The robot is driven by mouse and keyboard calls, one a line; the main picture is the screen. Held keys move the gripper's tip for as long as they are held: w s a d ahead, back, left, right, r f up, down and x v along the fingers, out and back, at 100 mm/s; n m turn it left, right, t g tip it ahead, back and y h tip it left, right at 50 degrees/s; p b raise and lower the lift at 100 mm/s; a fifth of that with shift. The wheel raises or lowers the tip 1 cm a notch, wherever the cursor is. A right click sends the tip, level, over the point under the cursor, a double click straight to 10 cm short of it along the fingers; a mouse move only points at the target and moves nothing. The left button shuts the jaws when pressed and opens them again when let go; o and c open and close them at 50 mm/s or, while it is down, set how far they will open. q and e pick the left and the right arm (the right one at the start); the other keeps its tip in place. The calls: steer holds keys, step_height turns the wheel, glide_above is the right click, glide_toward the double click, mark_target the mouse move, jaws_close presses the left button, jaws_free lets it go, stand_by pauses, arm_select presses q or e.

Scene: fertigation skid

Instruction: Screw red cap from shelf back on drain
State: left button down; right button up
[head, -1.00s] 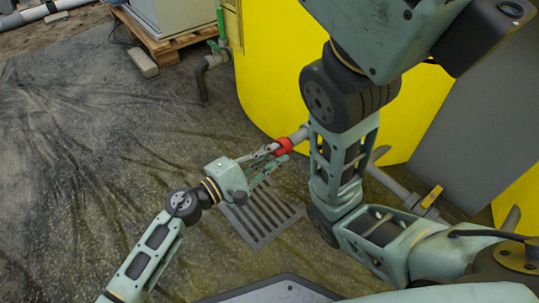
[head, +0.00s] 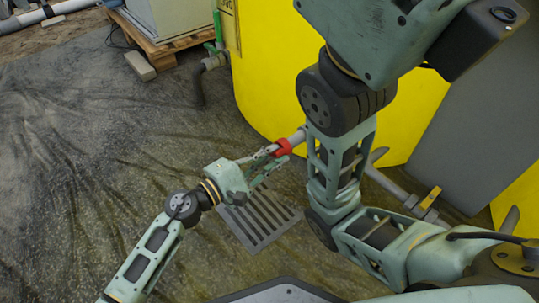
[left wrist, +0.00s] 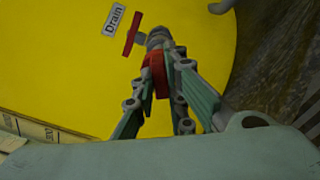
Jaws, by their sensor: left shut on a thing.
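The red cap (head: 283,147) is between the fingers of my left gripper (head: 270,155), which is shut on it. The cap is at the end of the grey drain pipe (head: 298,136) by the yellow tank; I cannot tell how far it sits on the thread. In the left wrist view the red cap (left wrist: 155,72) shows between the fingers, in line with the grey drain fitting (left wrist: 158,38). A red valve handle (left wrist: 132,34) and a "Drain" label (left wrist: 114,18) are beside it on the tank. The fingertips of my right gripper are not in view.
The yellow tank (head: 270,70) stands close behind the cap. A slotted floor grate (head: 258,222) lies below my left gripper. My other arm hangs in front of the tank on the right, hiding part of the grey pipework with a yellow handle (head: 431,197).

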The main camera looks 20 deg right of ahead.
arm_select(q)
steer(key=shift+d+b, duration=0.2)
steer(key=shift+b, duration=0.15)
stand_by(0.5)
steer(key=shift+f+m+b, duration=0.3)
steer(key=shift+m+b, duration=0.4)
steer(key=shift+b, duration=0.5)
steer(key=shift+r+m, duration=0.25)
steer(key=shift+m, duration=1.55)
steer(key=shift+m, duration=1.2)
steer(key=c, duration=1.7)
jaws_free()
steer(key=shift+o, duration=0.6)
